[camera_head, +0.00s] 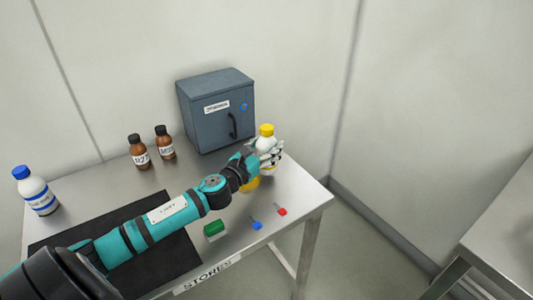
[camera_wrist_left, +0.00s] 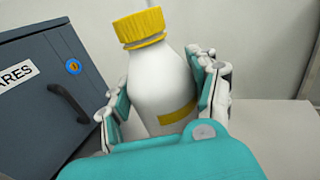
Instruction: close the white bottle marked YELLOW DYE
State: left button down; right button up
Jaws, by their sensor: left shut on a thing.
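The white bottle (camera_wrist_left: 160,85) with a yellow cap (camera_wrist_left: 141,27) and a yellow label band stands between the fingers of my left gripper (camera_wrist_left: 165,100), which is shut on its body. The cap sits on the bottle's neck. In the head view the yellow cap (camera_head: 267,130) shows above my left gripper (camera_head: 268,155), near the right end of the table. The arm and fingers hide most of the bottle there, and its lettering cannot be read. A yellow item (camera_head: 251,183) shows partly below the wrist. My right gripper is not in view.
A grey cabinet (camera_head: 215,108) stands just behind the bottle. Two brown bottles (camera_head: 139,152) (camera_head: 165,143) and a blue-capped white bottle (camera_head: 36,192) stand to the left. Green (camera_head: 213,230), blue (camera_head: 256,224) and red (camera_head: 281,211) items lie near the front edge, beside a black mat (camera_head: 180,255).

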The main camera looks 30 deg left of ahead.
pick_arm(q)
jog(key=shift+f, duration=1.1)
jog(key=shift+f, duration=0.15)
jog(key=shift+c, duration=1.6)
grip_release()
